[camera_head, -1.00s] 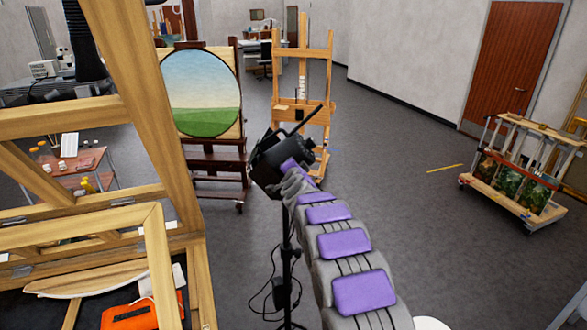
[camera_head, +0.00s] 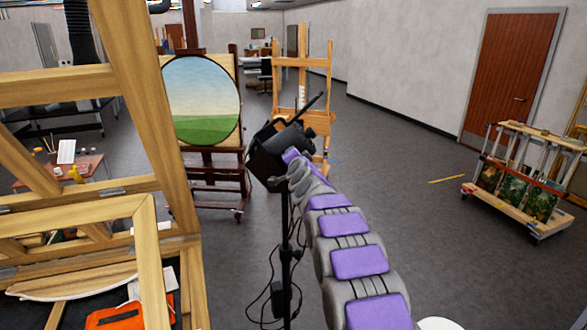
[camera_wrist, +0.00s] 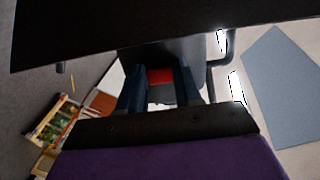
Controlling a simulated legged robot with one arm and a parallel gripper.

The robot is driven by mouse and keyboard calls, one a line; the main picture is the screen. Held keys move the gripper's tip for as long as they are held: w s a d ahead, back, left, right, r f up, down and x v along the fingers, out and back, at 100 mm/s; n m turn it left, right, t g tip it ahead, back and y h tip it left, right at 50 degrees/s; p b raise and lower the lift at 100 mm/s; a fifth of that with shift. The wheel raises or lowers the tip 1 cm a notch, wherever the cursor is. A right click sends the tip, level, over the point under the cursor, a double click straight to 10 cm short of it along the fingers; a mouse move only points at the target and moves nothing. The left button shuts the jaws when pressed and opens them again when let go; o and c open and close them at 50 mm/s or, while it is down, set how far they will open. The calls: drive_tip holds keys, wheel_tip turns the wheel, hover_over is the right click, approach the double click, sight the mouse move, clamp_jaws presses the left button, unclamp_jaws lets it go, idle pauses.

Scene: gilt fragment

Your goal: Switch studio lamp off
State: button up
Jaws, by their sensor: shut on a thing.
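The studio lamp is a black boxy head (camera_head: 266,165) with thin dark flaps, on a slim black stand (camera_head: 286,235) in the middle of the head view. My arm reaches up to its right side. In that view the fingertips are hidden against the lamp head. In the wrist view my gripper (camera_wrist: 161,85) has its two dark fingers on either side of a small red part (camera_wrist: 160,76) on the dark lamp housing (camera_wrist: 165,50). The jaws are closed on this red part, which looks like a switch. I cannot tell whether the lamp is lit.
A wooden easel frame (camera_head: 150,110) fills the near left. A round landscape painting (camera_head: 201,99) stands on a dark easel behind the lamp, with a light wooden easel (camera_head: 303,70) beside it. A painting cart (camera_head: 520,190) stands at right. Cables hang by the stand.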

drive_tip(key=b, duration=0.3)
drive_tip(key=shift+f+y, duration=0.3)
drive_tip(key=shift+f, duration=0.05)
drive_tip(key=shift+d+r+n+b, duration=0.15)
drive_tip(key=shift+n+b, duration=0.25)
drive_tip(key=shift+b, duration=0.8)
drive_tip(key=o, duration=0.9)
drive_tip(key=shift+w, duration=0.15)
drive_tip(key=shift+o, duration=0.6)
drive_tip(key=shift+r, duration=0.1)
